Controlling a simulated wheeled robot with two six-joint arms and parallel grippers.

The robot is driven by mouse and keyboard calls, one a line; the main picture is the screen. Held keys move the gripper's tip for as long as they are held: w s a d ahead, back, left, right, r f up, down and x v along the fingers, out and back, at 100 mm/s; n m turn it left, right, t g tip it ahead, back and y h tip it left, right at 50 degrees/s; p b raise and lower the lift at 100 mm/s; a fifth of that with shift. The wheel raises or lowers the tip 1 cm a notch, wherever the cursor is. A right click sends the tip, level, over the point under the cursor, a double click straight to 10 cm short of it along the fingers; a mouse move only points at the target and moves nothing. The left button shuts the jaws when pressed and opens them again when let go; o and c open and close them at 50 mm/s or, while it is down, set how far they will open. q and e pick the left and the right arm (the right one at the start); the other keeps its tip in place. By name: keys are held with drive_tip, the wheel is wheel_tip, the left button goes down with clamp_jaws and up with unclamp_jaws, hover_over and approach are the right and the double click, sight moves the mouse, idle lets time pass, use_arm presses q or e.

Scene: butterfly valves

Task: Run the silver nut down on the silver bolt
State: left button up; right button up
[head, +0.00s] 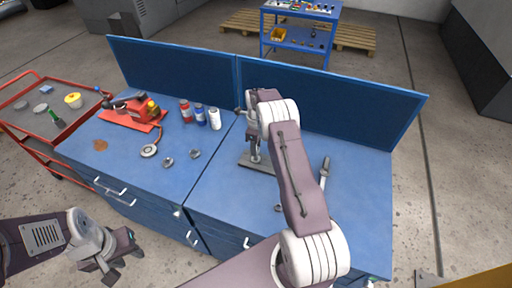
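A grey base plate (246,162) with an upright metal part lies on the right-hand blue workbench, partly behind my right arm. My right gripper (254,150) points down just above this plate. Its fingers are too small and covered to show whether they hold anything. I cannot make out the silver nut or the silver bolt; the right arm may hide them. My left gripper (122,268) is low at the left, in front of the bench, with its fingers apart and nothing between them.
The left bench holds a red tool (144,108), several bottles and cans (214,119), a round gauge (149,151) and two small silver round parts (168,162). A grey tool (325,167) lies right of my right arm. Blue panels (340,98) stand behind. A red cart (42,158) is left.

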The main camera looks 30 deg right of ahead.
drive_tip(key=n, duration=1.3)
drive_tip(key=shift+n, duration=0.3)
clamp_jaws()
drive_tip(key=m, duration=2.4)
unclamp_jaws()
